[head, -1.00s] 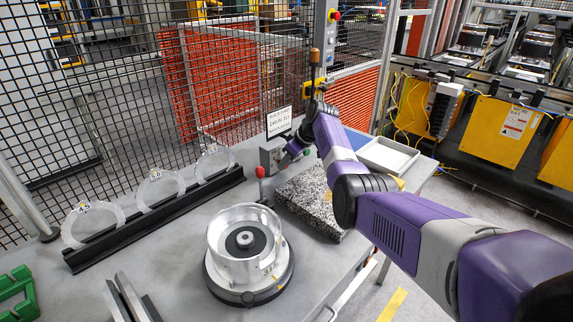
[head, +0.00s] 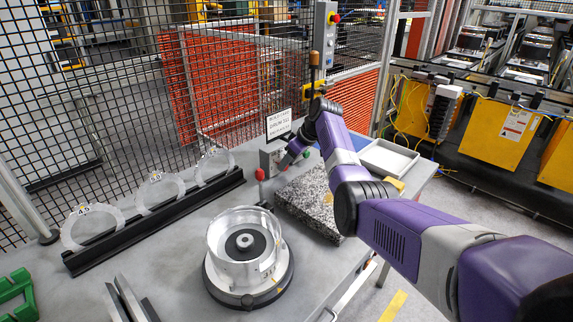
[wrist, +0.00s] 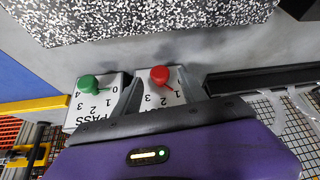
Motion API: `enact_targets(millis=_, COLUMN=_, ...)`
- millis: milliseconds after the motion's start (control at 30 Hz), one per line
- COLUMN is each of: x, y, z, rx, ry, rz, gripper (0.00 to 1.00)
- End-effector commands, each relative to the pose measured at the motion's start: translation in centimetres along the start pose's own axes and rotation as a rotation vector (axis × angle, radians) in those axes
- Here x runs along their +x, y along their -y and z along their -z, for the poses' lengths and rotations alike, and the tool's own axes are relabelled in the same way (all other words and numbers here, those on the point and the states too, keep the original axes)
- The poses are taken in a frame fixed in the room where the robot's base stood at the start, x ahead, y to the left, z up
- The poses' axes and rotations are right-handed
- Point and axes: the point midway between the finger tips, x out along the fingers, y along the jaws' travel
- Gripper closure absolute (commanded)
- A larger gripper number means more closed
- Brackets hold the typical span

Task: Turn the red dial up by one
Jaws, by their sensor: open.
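The red dial (wrist: 160,74) is a round red knob on a light box (wrist: 168,98) marked with numbers, of which 1, 2 and 3 show. Its thin pointer slants down right toward the 1. In the head view the red dial (head: 260,174) is at the back of the table. My gripper (wrist: 157,88) is open and empty, its dark fingers on either side of the red dial's box in the wrist view. I cannot tell whether they touch it. In the head view my gripper (head: 284,163) is just right of the red dial. The lower box is partly hidden by my gripper.
A green dial (wrist: 88,82) on a box marked PASS stands close left of the red one in the wrist view, its pointer near 0. A speckled block (head: 312,200), a clear ring on a round base (head: 284,280) and a black ring rack (head: 160,220) stand nearby.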

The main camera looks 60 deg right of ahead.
Motion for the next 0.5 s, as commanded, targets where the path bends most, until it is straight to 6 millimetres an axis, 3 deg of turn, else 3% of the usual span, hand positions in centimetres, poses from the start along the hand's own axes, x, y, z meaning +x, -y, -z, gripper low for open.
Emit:
enact_targets(millis=300, x=-4.5, y=0.0, z=0.0, rx=0.0, ry=-0.002, rz=-0.002, gripper=0.5)
enact_targets(millis=500, x=-5.7, y=0.1, z=0.0, rx=0.0, ry=0.0, rz=0.0, gripper=0.5)
